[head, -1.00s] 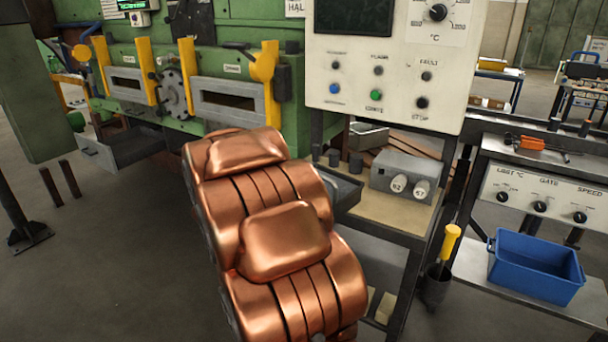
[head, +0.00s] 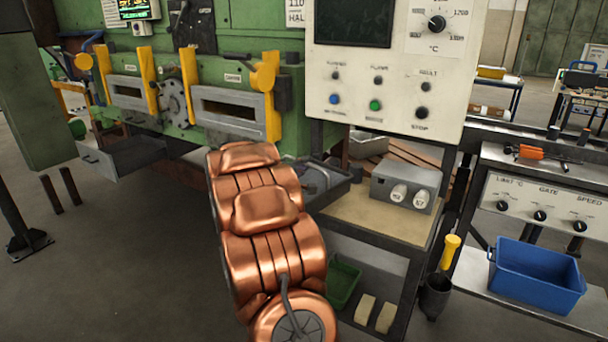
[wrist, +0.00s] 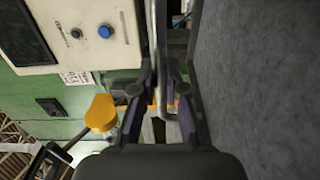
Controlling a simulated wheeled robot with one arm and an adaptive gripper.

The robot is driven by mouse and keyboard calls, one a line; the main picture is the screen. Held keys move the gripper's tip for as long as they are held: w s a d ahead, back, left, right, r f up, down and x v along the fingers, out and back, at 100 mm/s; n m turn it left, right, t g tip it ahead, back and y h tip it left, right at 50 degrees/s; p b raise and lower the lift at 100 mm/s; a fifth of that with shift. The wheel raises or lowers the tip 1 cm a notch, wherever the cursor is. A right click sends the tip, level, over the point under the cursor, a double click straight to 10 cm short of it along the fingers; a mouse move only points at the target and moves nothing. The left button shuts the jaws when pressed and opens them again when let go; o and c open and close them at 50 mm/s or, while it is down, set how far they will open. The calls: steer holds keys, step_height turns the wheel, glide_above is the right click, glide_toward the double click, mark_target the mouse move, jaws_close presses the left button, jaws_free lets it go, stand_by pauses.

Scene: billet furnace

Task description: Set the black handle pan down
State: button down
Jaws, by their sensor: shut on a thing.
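My gripper (wrist: 167,98) is shut on a slim grey metal bar (wrist: 161,45) in the wrist view. A broad dark grey surface (wrist: 262,90) fills the right of that view, close to the fingers. It seems to be a side or the floor of the pan, but its outline is cut off. In the head view a dark grey pan (head: 338,191) shows just right of my copper arm, beside the control stand's shelf. A thin bar lies over its near left part. My arm hides my gripper and part of the pan there, and I cannot make out a black handle.
A similar grey tray (head: 125,156) sits under the furnace's left opening. The stand's wooden shelf (head: 375,220) carries a grey box (head: 405,188) with two white knobs. A green bin (head: 343,283) lies below. A blue bin (head: 535,275) stands at right. Floor at left is open.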

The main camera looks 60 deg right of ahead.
mark_target(304, 194)
steer(key=shift+w+d+f, duration=0.1)
steer(key=shift+f, duration=1.6)
steer(key=shift+f+p, duration=0.35)
steer(key=c, duration=1.2)
jaws_free()
steer(key=shift+a+r+b, duration=0.2)
steer(key=shift+r+b, duration=0.1)
steer(key=shift+b, duration=0.25)
steer(key=a, duration=1.1)
steer(key=shift+s+a+r, duration=0.1)
steer(key=shift+s+a, duration=0.2)
steer(key=shift+a, duration=0.05)
